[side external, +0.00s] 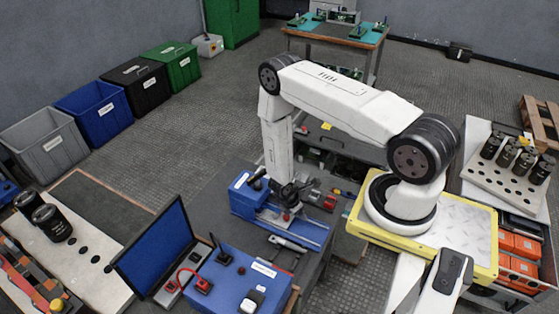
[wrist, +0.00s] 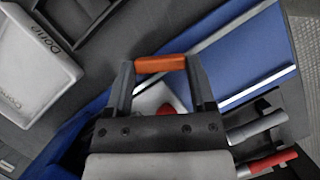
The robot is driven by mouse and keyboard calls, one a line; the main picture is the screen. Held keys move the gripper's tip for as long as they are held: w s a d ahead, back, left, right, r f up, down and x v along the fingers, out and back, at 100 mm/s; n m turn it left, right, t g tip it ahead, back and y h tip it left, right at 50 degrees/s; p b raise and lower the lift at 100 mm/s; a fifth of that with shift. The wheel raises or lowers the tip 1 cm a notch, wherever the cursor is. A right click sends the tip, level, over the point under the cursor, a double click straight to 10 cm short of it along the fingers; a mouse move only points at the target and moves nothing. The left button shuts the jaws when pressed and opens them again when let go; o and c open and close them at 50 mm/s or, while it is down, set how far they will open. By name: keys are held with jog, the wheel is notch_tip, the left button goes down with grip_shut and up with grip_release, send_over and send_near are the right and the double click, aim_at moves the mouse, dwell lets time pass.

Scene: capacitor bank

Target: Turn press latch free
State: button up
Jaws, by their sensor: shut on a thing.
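A blue press (side external: 300,226) stands on the dark bench in the middle of the side view; its blue bed with a pale rail (wrist: 240,58) fills the upper right of the wrist view. My gripper (side external: 286,194) is low over the press. In the wrist view my gripper (wrist: 160,66) has an orange bar-shaped handle (wrist: 160,64) between its two dark fingertips and is shut on it. The handle looks like the press latch's grip. Its lower joint is hidden by my gripper. A small red part (wrist: 166,109) shows between the fingers.
Tools with pale and red handles (wrist: 268,162) lie close on the right in the wrist view. A white tray (wrist: 32,60) is at upper left. A laptop (side external: 157,248) and blue box (side external: 225,280) stand in front; a capacitor rack (side external: 500,181) is at right.

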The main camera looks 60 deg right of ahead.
jog(key=shift+s+n+t+h, duration=0.15)
jog(key=shift+n+t, duration=0.4)
jog(key=shift+n, duration=0.9)
jog(key=shift+n+t+h, duration=0.15)
jog(key=shift+n+t, duration=0.4)
jog(key=shift+n, duration=0.9)
jog(key=o, duration=1.2)
jog(key=v, duration=0.8)
